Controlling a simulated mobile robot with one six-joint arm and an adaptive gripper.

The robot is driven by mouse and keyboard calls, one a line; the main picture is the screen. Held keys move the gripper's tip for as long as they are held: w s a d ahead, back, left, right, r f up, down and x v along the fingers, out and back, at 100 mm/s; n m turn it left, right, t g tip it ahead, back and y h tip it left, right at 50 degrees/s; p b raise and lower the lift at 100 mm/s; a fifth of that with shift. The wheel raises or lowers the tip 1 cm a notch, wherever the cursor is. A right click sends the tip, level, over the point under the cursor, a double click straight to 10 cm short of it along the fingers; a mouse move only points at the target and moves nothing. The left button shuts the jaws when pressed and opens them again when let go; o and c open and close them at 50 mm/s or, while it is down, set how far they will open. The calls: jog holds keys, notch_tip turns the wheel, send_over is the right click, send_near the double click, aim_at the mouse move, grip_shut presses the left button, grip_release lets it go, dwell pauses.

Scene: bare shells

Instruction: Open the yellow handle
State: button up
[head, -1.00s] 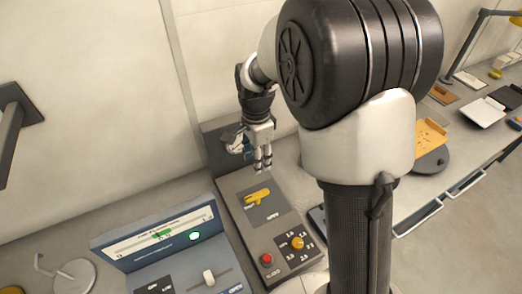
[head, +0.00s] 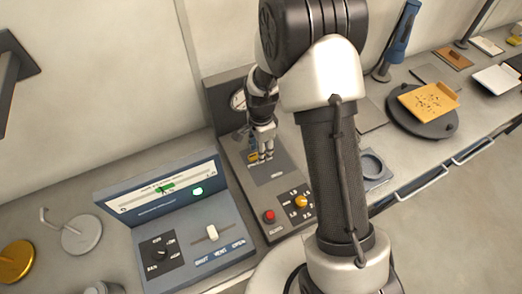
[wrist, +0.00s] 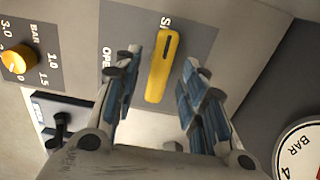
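The yellow handle (wrist: 160,68) is a flat bar with a dark slot, on a grey plate marked with lettering that reads in part "OPE" and "S". In the wrist view it lies between the two spread fingers of my gripper (wrist: 158,90), with a gap on each side. In the head view my gripper (head: 262,158) is low over the panel box (head: 245,190). Only a bit of the yellow handle (head: 252,156) shows there beside the fingers. Whether the fingers touch the handle cannot be told.
The box also carries a yellow knob (head: 301,201), a red button (head: 269,216) and a gauge (head: 238,100) on its upright back. A blue-grey console (head: 195,240) with a slider stands close on the left. My arm hides part of the bench.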

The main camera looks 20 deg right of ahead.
jog(key=shift+f, duration=0.45)
grip_shut()
